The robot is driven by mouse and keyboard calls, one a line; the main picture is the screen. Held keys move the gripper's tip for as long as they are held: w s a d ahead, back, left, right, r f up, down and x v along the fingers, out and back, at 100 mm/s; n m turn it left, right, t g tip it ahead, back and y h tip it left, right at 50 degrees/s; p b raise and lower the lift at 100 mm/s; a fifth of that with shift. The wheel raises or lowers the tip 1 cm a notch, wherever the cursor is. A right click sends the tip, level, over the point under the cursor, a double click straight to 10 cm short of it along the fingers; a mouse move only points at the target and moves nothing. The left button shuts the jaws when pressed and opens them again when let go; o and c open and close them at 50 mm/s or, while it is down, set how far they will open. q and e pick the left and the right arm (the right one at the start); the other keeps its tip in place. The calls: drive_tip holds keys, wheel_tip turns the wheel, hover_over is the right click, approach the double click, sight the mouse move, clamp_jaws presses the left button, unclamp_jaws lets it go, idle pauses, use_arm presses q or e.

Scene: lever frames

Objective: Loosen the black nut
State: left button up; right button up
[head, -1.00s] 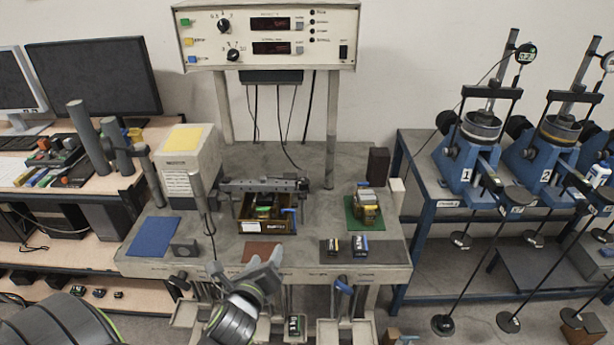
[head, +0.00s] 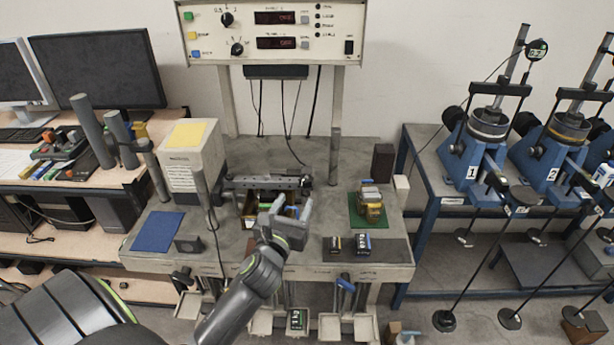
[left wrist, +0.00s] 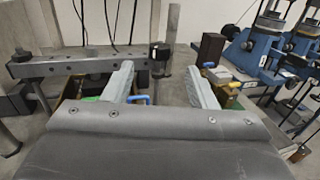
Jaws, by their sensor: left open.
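A dark, nut-like part (head: 305,183), which looks like the black nut, is at the right end of the grey horizontal beam (head: 262,182) on the bench. In the left wrist view the dark part (left wrist: 160,52) shows beyond and between the fingertips, with the beam (left wrist: 80,66) running left from it. My left gripper (head: 293,206) is open and empty, in front of the beam and apart from the nut. Its two spread fingers (left wrist: 160,72) also show in the left wrist view. My right gripper is not in view.
An open box (head: 246,208) under the beam is partly hidden by my gripper. A vertical post (head: 335,155) stands right of the nut. A block stack (head: 371,207) sits on a green mat (head: 355,216). A blue mat (head: 157,232) is clear.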

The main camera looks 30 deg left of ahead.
sight(304, 184)
use_arm(q)
drive_tip(key=x, duration=1.1)
drive_tip(key=shift+s+f+p, duration=0.1)
drive_tip(key=shift+p, duration=0.25)
drive_tip(key=c, duration=1)
